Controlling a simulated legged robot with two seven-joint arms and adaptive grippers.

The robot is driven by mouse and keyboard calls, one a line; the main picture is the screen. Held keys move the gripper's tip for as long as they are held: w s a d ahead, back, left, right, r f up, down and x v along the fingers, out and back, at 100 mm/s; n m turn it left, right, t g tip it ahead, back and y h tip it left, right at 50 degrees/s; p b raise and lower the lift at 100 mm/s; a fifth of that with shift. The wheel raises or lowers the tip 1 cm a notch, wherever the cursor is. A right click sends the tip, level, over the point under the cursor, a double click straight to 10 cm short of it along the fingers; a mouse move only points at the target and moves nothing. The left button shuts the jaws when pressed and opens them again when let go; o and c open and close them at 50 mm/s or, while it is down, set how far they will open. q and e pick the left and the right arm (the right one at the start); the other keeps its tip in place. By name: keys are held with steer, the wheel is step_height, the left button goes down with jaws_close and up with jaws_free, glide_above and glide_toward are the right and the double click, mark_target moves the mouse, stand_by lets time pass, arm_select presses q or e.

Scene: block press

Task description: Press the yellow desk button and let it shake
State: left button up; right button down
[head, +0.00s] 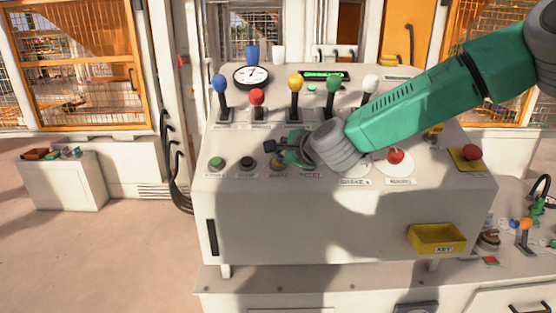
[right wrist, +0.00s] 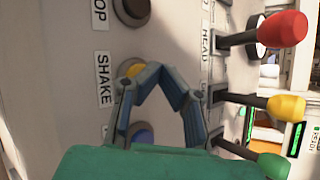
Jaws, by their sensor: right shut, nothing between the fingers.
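The yellow desk button (head: 277,164) is in the front row of the grey console, partly hidden by my right gripper. In the right wrist view the yellow button (right wrist: 134,70) shows beside the label SHAKE, partly covered by a finger. My right gripper (head: 270,147) is above and just behind the button in the head view. Its fingers (right wrist: 158,72) are shut, with their tips together and empty, close to the button. I cannot tell whether they touch it. My left gripper is not in view.
A black button (head: 248,164) and a green button (head: 217,164) lie left of the yellow one. A blue button (right wrist: 142,133) is beside it in the right wrist view. Upright levers, including a red one (head: 257,97) and a yellow one (head: 295,82), stand behind.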

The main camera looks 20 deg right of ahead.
steer(key=shift+s+r+p, duration=0.15)
steer(key=shift+r+p, duration=0.3)
steer(key=shift+r, duration=0.1)
steer(key=r, duration=0.1)
steer(key=s+r+p, duration=0.1)
steer(key=r+p, duration=0.1)
steer(key=shift+s+a+r, duration=0.2)
steer(key=shift+s+a, duration=0.05)
steer(key=shift+s, duration=0.1)
steer(key=shift+f, duration=0.15)
